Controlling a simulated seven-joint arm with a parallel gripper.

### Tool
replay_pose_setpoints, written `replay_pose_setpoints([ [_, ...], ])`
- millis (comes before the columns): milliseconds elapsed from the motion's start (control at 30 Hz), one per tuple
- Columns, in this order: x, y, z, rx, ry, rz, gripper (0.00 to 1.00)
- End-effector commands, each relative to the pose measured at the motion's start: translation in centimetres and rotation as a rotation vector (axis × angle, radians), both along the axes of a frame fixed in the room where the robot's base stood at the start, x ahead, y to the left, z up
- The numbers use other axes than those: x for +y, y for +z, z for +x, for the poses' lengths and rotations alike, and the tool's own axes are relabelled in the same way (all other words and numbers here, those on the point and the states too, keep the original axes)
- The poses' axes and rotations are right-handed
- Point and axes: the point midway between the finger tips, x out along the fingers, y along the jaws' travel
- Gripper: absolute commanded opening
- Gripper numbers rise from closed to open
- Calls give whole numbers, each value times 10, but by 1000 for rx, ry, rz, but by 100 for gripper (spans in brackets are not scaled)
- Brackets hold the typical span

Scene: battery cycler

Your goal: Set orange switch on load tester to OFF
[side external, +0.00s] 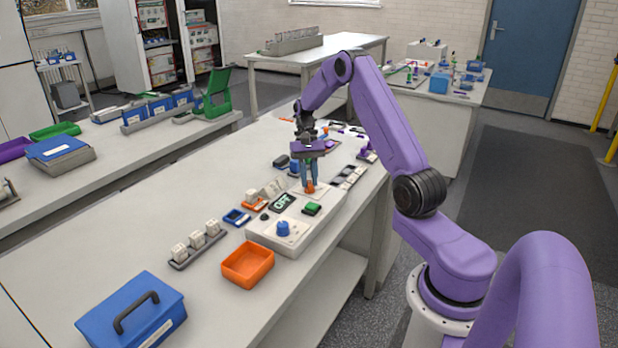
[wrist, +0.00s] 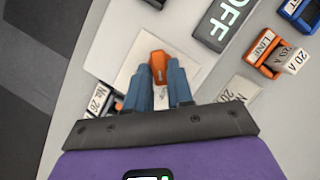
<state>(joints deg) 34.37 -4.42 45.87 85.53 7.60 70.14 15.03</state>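The load tester (side external: 265,235) is a pale box on the bench with a blue knob (side external: 290,229), a green switch (side external: 311,209) and a dark panel reading OFF (side external: 282,202). The orange switch (side external: 310,188) is at its far end and also shows in the wrist view (wrist: 158,66). My gripper (side external: 309,180) points down right at the orange switch. In the wrist view its blue fingers (wrist: 159,80) stand apart, one on each side of the switch. Whether they touch it cannot be told. The OFF panel (wrist: 225,18) shows at the top right there.
An orange tray (side external: 248,281) and a blue case with a handle (side external: 140,318) stand nearer on the bench. A rack of white blocks (side external: 197,259) is to the left. A small orange holder labelled LINE (wrist: 263,50) and tags lie close by.

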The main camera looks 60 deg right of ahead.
Motion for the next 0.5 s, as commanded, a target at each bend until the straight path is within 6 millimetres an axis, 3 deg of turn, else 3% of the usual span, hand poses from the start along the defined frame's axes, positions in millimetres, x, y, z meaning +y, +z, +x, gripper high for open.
replay_pose_setpoints([
  [367,0,1,1,0,-2,0,43],
  [500,-3,10,4,-3,-3,-2,43],
])
